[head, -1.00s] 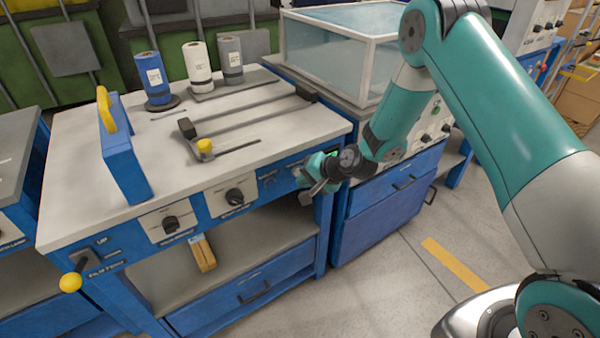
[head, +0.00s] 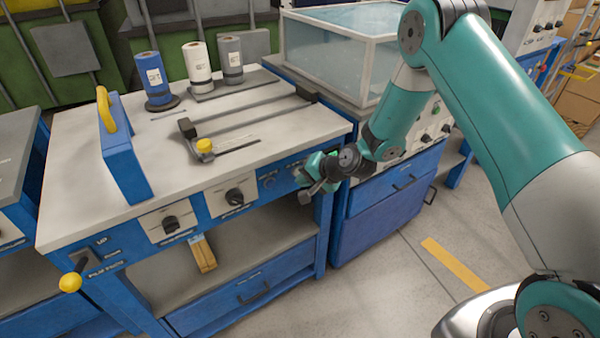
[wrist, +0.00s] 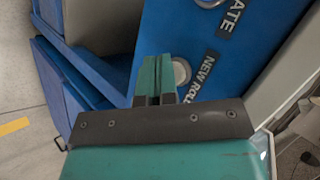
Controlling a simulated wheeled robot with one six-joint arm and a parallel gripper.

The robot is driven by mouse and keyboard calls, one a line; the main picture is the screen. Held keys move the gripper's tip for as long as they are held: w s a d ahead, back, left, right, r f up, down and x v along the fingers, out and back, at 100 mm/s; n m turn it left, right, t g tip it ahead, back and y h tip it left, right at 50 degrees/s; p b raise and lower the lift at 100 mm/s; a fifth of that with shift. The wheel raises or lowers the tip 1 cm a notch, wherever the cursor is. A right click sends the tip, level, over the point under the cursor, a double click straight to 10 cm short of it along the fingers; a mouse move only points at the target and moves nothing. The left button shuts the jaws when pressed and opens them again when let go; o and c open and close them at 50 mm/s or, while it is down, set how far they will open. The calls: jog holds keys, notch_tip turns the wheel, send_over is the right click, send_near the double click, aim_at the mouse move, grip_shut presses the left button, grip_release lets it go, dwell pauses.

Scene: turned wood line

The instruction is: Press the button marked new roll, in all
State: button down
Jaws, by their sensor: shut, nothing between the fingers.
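The button marked NEW ROLL (wrist: 181,72) is a round pale grey cap on a blue panel in the wrist view, with its white label beside it. My gripper (wrist: 156,65) is shut and empty, its fingertips together just left of the button in that view and covering part of its edge. I cannot tell whether they touch it. In the head view my gripper (head: 306,181) is at the right end of the workbench's blue front panel (head: 205,208). The button is hard to make out there, close to my gripper.
Another round button (wrist: 208,2), its label ending in ATE, is near NEW ROLL. Two dark knobs (head: 171,223) and a yellow-ended lever (head: 71,282) are further left on the panel. A blue cabinet (head: 388,205) stands close to the right.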

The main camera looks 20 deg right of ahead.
jog(key=shift+s+d, duration=0.2)
jog(key=shift+s, duration=0.35)
jog(key=shift+s, duration=0.1)
jog(key=shift+s+d, duration=0.25)
jog(key=shift+s, duration=0.5)
jog(key=shift+s+d, duration=0.3)
jog(key=shift+s, duration=0.5)
jog(key=shift+s+d, duration=0.25)
jog(key=shift+s, duration=0.5)
jog(key=shift+r, duration=0.1)
